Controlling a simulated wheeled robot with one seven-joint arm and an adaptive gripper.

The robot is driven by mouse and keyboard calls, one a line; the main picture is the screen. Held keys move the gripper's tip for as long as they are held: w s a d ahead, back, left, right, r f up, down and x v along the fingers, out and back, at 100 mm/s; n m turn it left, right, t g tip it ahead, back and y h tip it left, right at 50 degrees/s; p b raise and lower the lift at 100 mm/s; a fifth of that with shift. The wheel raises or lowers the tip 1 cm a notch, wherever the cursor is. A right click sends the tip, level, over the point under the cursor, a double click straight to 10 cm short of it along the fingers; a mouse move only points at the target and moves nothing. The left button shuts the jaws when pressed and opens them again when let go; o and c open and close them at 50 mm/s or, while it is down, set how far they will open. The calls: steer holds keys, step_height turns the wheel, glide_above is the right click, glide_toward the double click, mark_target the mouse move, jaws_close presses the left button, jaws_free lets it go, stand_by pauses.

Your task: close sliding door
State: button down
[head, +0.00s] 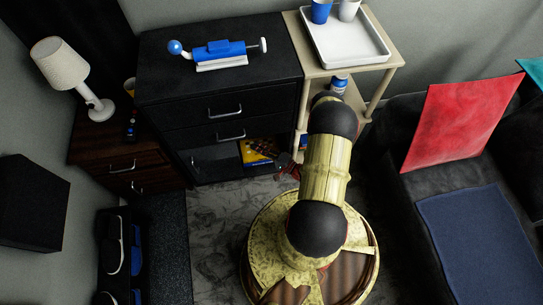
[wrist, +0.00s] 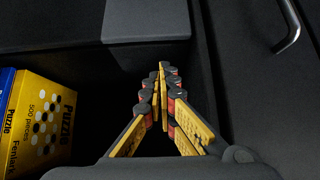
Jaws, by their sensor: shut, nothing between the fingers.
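The black cabinet (head: 222,85) has two drawers above a lower compartment. The sliding door (head: 213,160) covers the left part of that compartment, with a small handle at its left side. The right part is open and shows a yellow puzzle box inside. My gripper (head: 284,160) is at the open right end, right of the box and apart from the door; my arm partly hides this area. In the wrist view my gripper (wrist: 164,70) is shut and empty, pointing along the dark opening. A grey panel (wrist: 147,20) ahead of the fingertips seems to be the door.
The puzzle box (wrist: 40,118) is left of my fingers in the wrist view. A dark front with a metal handle (wrist: 290,28) is on the right. A shelf stand with a white tray (head: 377,52) stands right of the cabinet. A sofa (head: 420,180) is farther right.

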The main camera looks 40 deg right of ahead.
steer(key=p+v, duration=0.1)
steer(key=v, duration=0.6)
steer(key=shift+p, duration=0.4)
steer(key=shift+s+r, duration=0.1)
steer(key=shift+s, duration=0.05)
